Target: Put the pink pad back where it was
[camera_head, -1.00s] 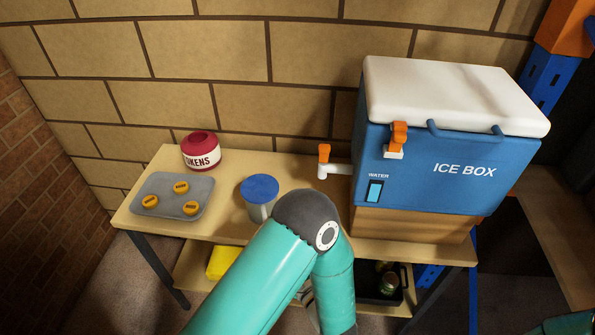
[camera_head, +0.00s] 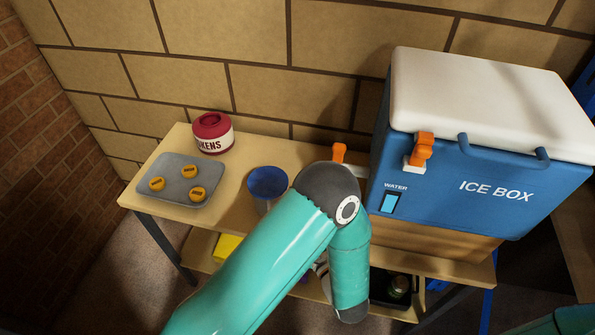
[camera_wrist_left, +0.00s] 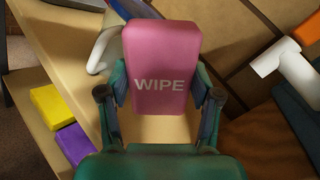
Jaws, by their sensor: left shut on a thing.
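The pink pad (camera_wrist_left: 160,50), printed "WIPE", is upright between the fingers of my left gripper (camera_wrist_left: 160,95) in the left wrist view. The gripper is shut on its sides. In the head view my teal left arm hides the pad and the gripper. A yellow pad (camera_head: 227,246) lies on the lower shelf (camera_head: 203,254) of the table. The left wrist view shows the yellow pad (camera_wrist_left: 52,107) with a purple one (camera_wrist_left: 73,143) beside it. My right gripper is not in view.
A blue ice box (camera_head: 465,195) with an orange-handled tap (camera_head: 339,152) stands right. A dark bin (camera_head: 393,293) sits below.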

